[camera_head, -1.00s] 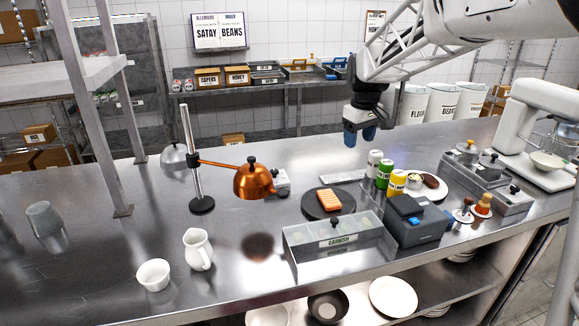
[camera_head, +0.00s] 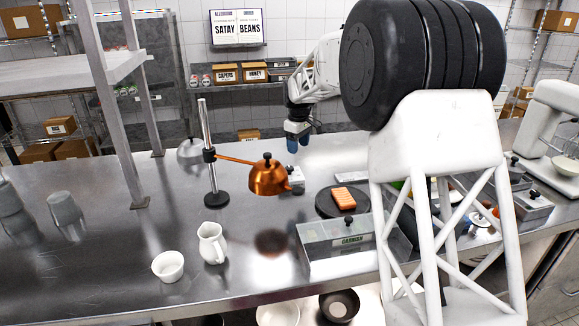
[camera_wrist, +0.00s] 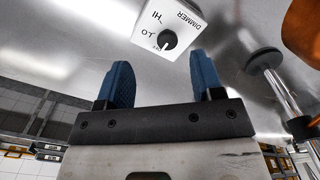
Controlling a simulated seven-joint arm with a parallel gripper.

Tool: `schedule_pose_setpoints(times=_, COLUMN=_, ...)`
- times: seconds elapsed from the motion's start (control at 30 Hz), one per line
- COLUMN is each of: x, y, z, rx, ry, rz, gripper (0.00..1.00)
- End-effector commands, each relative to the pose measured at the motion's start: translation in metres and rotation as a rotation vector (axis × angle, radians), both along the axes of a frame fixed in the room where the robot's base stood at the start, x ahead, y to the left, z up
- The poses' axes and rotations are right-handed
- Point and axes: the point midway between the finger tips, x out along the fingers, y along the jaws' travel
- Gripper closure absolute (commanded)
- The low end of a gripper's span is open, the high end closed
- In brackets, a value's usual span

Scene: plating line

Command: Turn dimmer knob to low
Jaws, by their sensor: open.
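The dimmer is a white box (camera_wrist: 185,22) lettered DIMMER, HI and LO, with a round black knob (camera_wrist: 167,40). In the wrist view it lies beyond my fingertips, near the top and roughly centred between them. The knob's pale mark seems to point to the lower left, but its exact setting is too small to tell. My gripper (camera_head: 298,144) is open and empty, above the counter behind the dimmer. Its blue fingers (camera_wrist: 160,85) are apart from the knob.
The copper lamp hangs from an arm on a metal post (camera_head: 207,150), close to the dimmer. A dark round board (camera_head: 325,205) with an orange block (camera_head: 343,198) and a clear garnish box (camera_head: 335,262) stand nearby. My arm hides much of the right counter.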

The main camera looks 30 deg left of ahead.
Motion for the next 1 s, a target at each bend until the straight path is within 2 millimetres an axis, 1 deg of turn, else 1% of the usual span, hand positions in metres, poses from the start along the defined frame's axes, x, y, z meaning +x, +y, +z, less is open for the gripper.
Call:
schedule_pose_setpoints(times=0.03, x=-0.001, y=0.011, z=-0.006, rx=-0.001, ry=0.002, rz=0.016, gripper=0.39)
schedule_pose_setpoints(times=0.1, x=-0.002, y=0.021, z=-0.011, rx=-0.003, ry=0.003, rz=0.033, gripper=0.39)
schedule_pose_setpoints(times=0.27, x=-0.003, y=0.033, z=-0.018, rx=-0.005, ry=0.005, rz=0.053, gripper=0.39)
schedule_pose_setpoints(times=0.73, x=-0.003, y=0.034, z=-0.02, rx=-0.005, ry=0.006, rz=0.055, gripper=0.39)
schedule_pose_setpoints(times=0.87, x=-0.003, y=0.034, z=-0.026, rx=-0.006, ry=0.007, rz=0.055, gripper=0.39)
schedule_pose_setpoints(times=1.0, x=-0.003, y=0.033, z=-0.038, rx=-0.006, ry=0.007, rz=0.055, gripper=0.39)
